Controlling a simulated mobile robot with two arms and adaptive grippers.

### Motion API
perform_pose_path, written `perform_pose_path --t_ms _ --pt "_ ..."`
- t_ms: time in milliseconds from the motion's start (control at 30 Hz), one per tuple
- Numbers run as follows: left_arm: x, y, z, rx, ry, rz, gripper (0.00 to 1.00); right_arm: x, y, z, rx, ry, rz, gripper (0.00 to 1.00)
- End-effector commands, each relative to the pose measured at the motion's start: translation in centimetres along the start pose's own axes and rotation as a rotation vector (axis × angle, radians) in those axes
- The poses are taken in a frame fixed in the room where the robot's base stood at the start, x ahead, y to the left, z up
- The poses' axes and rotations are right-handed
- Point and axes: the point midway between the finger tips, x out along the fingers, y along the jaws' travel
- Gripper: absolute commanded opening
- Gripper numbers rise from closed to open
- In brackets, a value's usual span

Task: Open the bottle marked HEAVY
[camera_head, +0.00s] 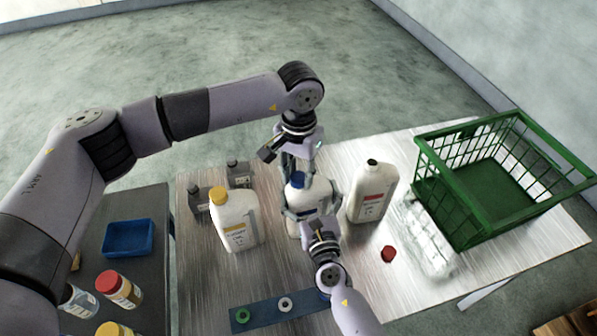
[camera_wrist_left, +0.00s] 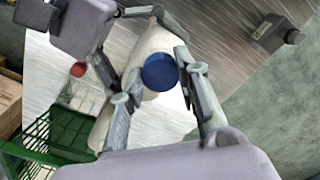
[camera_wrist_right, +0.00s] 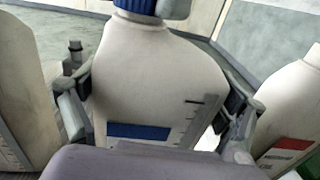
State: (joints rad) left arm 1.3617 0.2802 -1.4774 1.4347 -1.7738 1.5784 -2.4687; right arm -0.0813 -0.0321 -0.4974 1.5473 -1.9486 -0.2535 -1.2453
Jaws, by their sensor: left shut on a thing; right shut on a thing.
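A white bottle (camera_wrist_right: 150,85) with a blue cap (camera_head: 297,181) and a blue label band stands upright in the middle of the metal table. No word on its label can be read. My right gripper (camera_head: 313,213) is shut on the bottle's body, with a finger on each side in the right wrist view (camera_wrist_right: 160,100). My left gripper (camera_head: 296,172) comes down from above and is shut on the blue cap, which shows between its fingers in the left wrist view (camera_wrist_left: 160,72). The cap sits at the top of the bottle; whether it is loosened cannot be told.
A yellow-capped bottle (camera_head: 236,222) stands left and an uncapped red-label bottle (camera_head: 371,192) right. A red cap (camera_head: 388,254) lies on the table. A green basket (camera_head: 487,190) is at right beside a clear crumpled object (camera_head: 430,245). A blue strip (camera_head: 262,313) with rings lies in front.

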Motion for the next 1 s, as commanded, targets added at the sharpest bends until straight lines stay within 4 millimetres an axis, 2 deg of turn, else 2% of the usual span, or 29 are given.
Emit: perform_pose_path --t_ms 267,467,567,1000 --pt "-0.01 -0.14 -0.02 -0.002 0.000 -0.002 0.00 -0.02 -0.04 -0.04 0.001 0.001 -0.001 0.12" --pt "-0.01 -0.17 -0.02 -0.034 0.000 -0.003 0.00 -0.02 -0.06 -0.05 0.001 0.001 -0.001 0.12" --pt "-0.02 -0.19 -0.02 -0.148 0.001 -0.003 0.00 -0.02 -0.06 -0.05 0.001 0.001 -0.002 0.12" --pt "-0.06 -0.20 -0.01 -1.013 0.003 -0.005 0.00 -0.02 -0.11 -0.06 0.001 0.001 -0.002 0.12"
